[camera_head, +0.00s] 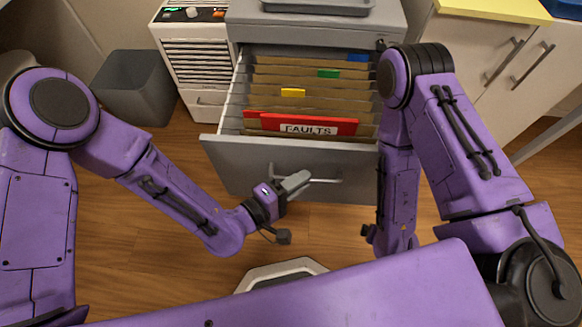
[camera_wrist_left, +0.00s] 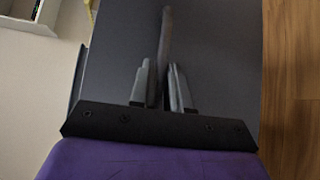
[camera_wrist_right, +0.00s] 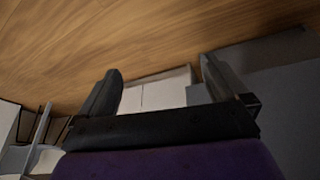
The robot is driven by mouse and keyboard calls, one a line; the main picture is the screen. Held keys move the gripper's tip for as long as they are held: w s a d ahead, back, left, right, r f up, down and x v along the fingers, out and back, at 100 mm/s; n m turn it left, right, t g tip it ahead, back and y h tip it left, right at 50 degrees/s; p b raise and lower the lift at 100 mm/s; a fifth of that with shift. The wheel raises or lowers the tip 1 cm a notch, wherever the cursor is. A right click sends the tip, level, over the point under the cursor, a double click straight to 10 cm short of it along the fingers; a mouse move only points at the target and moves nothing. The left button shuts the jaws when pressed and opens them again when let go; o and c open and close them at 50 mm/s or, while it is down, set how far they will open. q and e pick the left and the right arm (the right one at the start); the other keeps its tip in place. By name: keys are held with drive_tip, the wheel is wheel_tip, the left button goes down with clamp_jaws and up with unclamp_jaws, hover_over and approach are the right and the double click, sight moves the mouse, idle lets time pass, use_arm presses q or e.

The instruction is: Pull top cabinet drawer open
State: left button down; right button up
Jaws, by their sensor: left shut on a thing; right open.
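The grey cabinet (camera_head: 300,22) stands at the top centre of the head view. Its top drawer (camera_head: 230,165) is pulled out and shows several hanging folders and a red folder labelled FAULTS (camera_head: 320,127). My left gripper (camera_head: 296,182) is at the drawer front, shut on the bar handle (camera_head: 325,180) near its left end. In the left wrist view the handle bar (camera_wrist_left: 166,45) runs between the two closed fingers. My right gripper is hidden behind its own arm in the head view. In the right wrist view its fingers (camera_wrist_right: 160,88) are apart with nothing between them.
A grey bin (camera_head: 135,88) and a white heater-like unit (camera_head: 190,60) stand left of the cabinet. A grey tray (camera_head: 315,6) lies on the cabinet. White cupboards (camera_head: 480,50) with bar handles are at right.

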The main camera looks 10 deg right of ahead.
use_arm(q)
drive_tip(key=shift+s+a, duration=0.15)
drive_tip(key=shift+s, duration=0.35)
drive_tip(key=c, duration=1.2)
unclamp_jaws()
drive_tip(key=shift+o, duration=0.2)
drive_tip(key=v, duration=1)
drive_tip(key=shift+s+a, duration=0.15)
drive_tip(key=shift+a, duration=0.15)
